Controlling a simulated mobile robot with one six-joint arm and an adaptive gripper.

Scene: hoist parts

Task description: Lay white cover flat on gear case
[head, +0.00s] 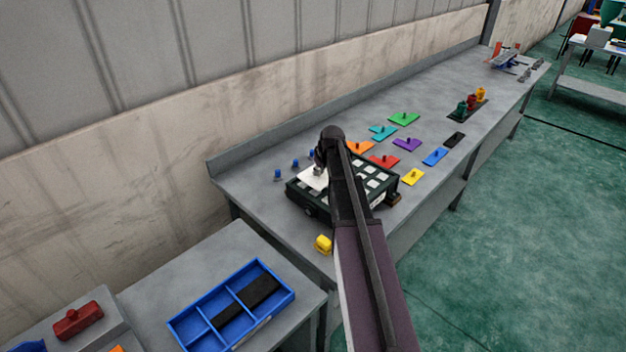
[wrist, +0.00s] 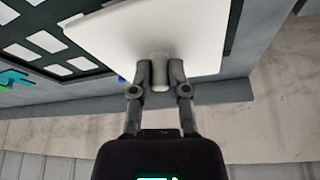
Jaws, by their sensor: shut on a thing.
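The white cover (wrist: 140,35) fills the upper part of the wrist view, and its left edge overlaps the dark gear case (wrist: 62,62). My gripper (wrist: 160,75) is shut on the cover's pale central knob. In the head view the gear case (head: 307,206) is a dark box with pale square panels on the near bench. The cover (head: 310,180) shows over its left part. My gripper (head: 319,166) is above it, and my arm hides the middle of the case. I cannot tell whether the cover touches the case or is just above it.
Several blue pegs (head: 278,174) stand behind the case. A yellow block (head: 323,244) sits at its near side. Coloured plates with knobs, such as the red plate (head: 384,161) and the purple plate (head: 407,144), lie to the right. A blue divided tray (head: 181,334) is on the lower-left table.

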